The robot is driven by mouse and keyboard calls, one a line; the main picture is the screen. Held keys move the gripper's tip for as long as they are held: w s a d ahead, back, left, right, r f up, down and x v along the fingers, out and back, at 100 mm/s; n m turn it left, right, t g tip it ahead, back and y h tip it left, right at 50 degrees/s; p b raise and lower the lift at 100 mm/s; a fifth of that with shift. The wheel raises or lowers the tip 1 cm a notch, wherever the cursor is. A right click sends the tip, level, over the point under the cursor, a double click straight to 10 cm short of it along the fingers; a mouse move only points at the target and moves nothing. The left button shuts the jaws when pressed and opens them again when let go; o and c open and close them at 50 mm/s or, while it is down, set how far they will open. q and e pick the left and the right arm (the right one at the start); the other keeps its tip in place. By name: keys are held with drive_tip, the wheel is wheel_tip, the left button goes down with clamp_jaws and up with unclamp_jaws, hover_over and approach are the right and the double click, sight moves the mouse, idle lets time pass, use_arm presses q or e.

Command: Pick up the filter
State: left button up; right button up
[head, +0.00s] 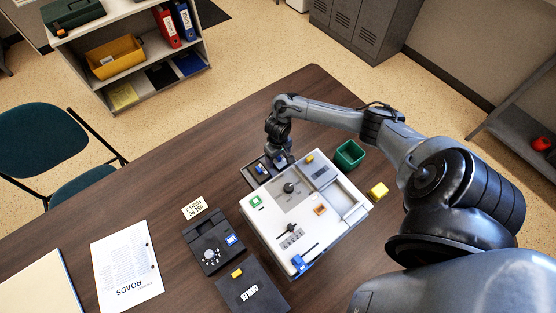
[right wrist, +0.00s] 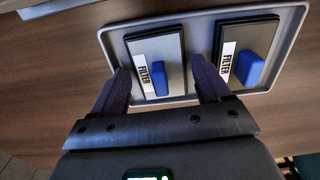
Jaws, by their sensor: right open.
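Two filters lie side by side in a shallow grey tray (right wrist: 200,101). Each is a dark flat block with a white FILTER label and a blue handle. In the right wrist view, one filter (right wrist: 172,48) is at the left and the other (right wrist: 258,35) at the right. My right gripper (right wrist: 160,66) is open, its fingers either side of the left filter's blue handle, with nothing held. In the head view my right gripper (head: 279,158) is over the tray, behind the white device, and partly hides the filters. My left gripper is not in view.
A large white device (head: 262,222) with knobs and a slider stands right beside the tray. A green bin (head: 350,154) and a yellow block (head: 378,190) are to its right. Black boxes (head: 208,241) and papers (head: 126,265) lie to the left.

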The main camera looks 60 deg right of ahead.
drive_tip(key=shift+c, duration=0.4)
drive_tip(key=c, duration=0.9)
drive_tip(key=shift+r, duration=0.15)
